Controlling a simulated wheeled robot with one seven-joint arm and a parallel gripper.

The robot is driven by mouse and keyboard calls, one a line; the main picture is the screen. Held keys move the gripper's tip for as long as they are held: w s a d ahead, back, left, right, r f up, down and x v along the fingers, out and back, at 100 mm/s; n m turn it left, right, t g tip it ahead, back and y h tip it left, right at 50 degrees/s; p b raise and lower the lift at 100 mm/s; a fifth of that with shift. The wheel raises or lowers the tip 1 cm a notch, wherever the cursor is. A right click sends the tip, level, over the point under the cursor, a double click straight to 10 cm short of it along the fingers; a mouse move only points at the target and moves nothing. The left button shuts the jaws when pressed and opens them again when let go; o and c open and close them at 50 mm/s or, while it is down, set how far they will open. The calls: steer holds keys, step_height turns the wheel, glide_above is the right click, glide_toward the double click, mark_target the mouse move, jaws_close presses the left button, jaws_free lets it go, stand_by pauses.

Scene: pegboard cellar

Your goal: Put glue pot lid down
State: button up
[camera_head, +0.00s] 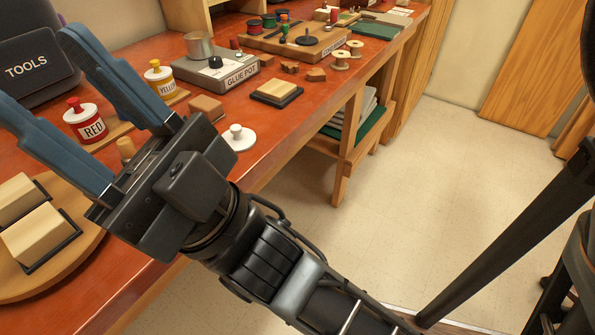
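A white round lid with a knob (238,138) lies knob up on the red-brown workbench, close to its front edge. It is just right of my gripper's body and apart from the fingers. I take it for the glue pot lid. A grey metal pot (200,46) stands farther back on a grey stand (215,72) labelled GLUE POT. My gripper (40,70) is open, with its two blue fingers wide apart over the left part of the bench.
A RED jar (86,124) and a white-and-yellow jar (159,78) stand near the fingers. A TOOLS case (32,75) is behind them. A round board (60,262) with wooden blocks is at lower left. A block on a dark tray (276,92) is right of the lid.

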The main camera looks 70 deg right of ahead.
steer(key=s+d+f+m+g+h, duration=0.1)
steer(key=s+f+m+g+h, duration=0.1)
steer(key=s+f+g, duration=0.3)
steer(key=s+d+f+m+g+h, duration=0.2)
steer(key=s+f, duration=0.5)
steer(key=f, duration=0.6)
steer(key=s+d+f+m+g+h, duration=0.2)
steer(key=s+f+m+g+h, duration=0.2)
steer(key=f, duration=0.5)
steer(key=s+g+h, duration=0.1)
steer(key=s+g, duration=0.1)
steer(key=g, duration=0.1)
steer(key=shift+s+d+g, duration=0.2)
steer(key=shift+s+g, duration=0.05)
steer(key=shift+g, duration=0.05)
steer(key=shift+r+p, duration=0.95)
steer(key=shift+p, duration=0.1)
